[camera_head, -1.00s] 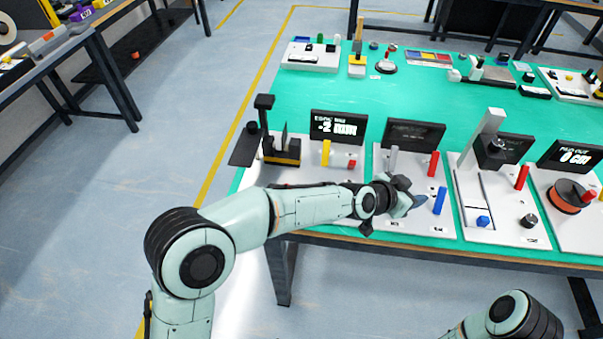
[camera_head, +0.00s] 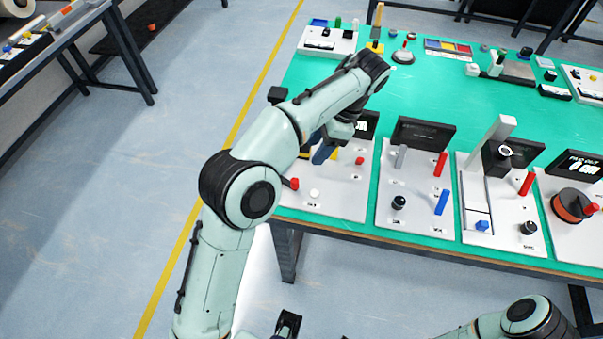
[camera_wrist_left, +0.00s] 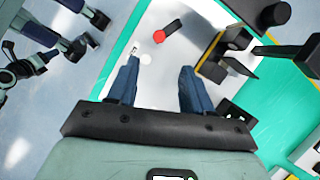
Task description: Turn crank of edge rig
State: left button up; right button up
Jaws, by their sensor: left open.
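The edge rig is the leftmost white panel (camera_head: 340,203) on the near edge of the table, partly hidden by my left arm. Its crank seems to be the red knob (camera_head: 294,184) with a dark arm at the panel's left; it also shows in the left wrist view as a red grip (camera_wrist_left: 168,32). My left gripper (camera_head: 322,153) hangs above the rig. In the left wrist view its two blue fingers (camera_wrist_left: 160,62) are apart with nothing between them, and the red grip lies beyond the tips. A dark part that may be my right gripper (camera_head: 288,325) shows at the bottom edge.
A small white knob (camera_head: 314,194) stands near the red one. The rig's display (camera_head: 366,124) and upright parts are close to my left gripper. Other panels with a red lever (camera_head: 440,164), a blue lever (camera_head: 442,202) and a black tower (camera_head: 496,158) stand to the right.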

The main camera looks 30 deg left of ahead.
aim_at(296, 180)
pick_arm(q)
jog(key=b+x, duration=0.4)
jog(key=x, duration=0.9)
jog(key=shift+d+f, duration=0.1)
jog(key=shift+f, duration=0.05)
grip_shut()
jog(key=w+n+p, duration=0.1)
jog(key=p, duration=0.2)
jog(key=n+g+h+p, duration=0.1)
jog(key=n+p, duration=0.1)
jog(key=p, duration=0.1)
jog(key=shift+w+r+n, duration=0.3)
jog(key=shift+w, duration=0.1)
jog(key=shift+w+f+n+h+p, duration=0.2)
jog(key=shift+n+h+p, duration=0.1)
jog(key=shift+n+p, duration=0.25)
